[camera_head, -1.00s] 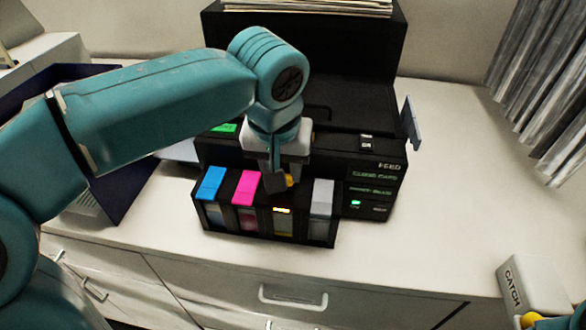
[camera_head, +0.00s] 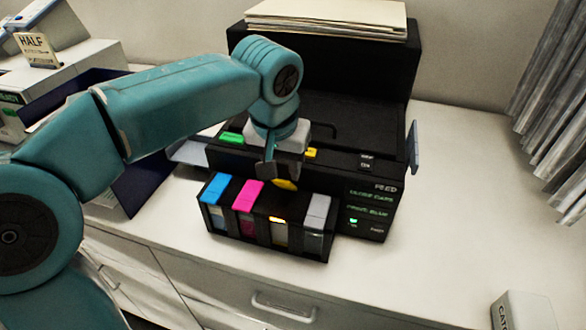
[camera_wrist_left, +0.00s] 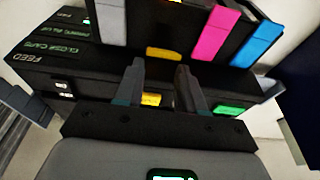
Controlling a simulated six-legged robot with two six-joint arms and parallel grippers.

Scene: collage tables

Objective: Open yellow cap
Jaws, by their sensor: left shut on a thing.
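The black printer (camera_head: 345,165) stands on the white counter with a black ink-tank block (camera_head: 262,250) at its front. Blue (camera_head: 216,187), magenta (camera_head: 248,194) and grey (camera_head: 318,208) caps lie on the block. The yellow cap (camera_head: 285,184) shows between the magenta and grey ones, partly hidden by my left gripper (camera_head: 276,174). In the left wrist view the yellow cap (camera_wrist_left: 163,53) is at the tips of my left gripper (camera_wrist_left: 158,64), which is shut on it. Its hinge is hidden, so its angle is unclear. My right gripper is out of view.
A yellow label (camera_head: 311,153) and a green label (camera_head: 231,138) are on the printer top. Paper (camera_head: 325,18) is stacked behind. A white box (camera_head: 522,312) stands at the lower right. The counter right of the printer is clear.

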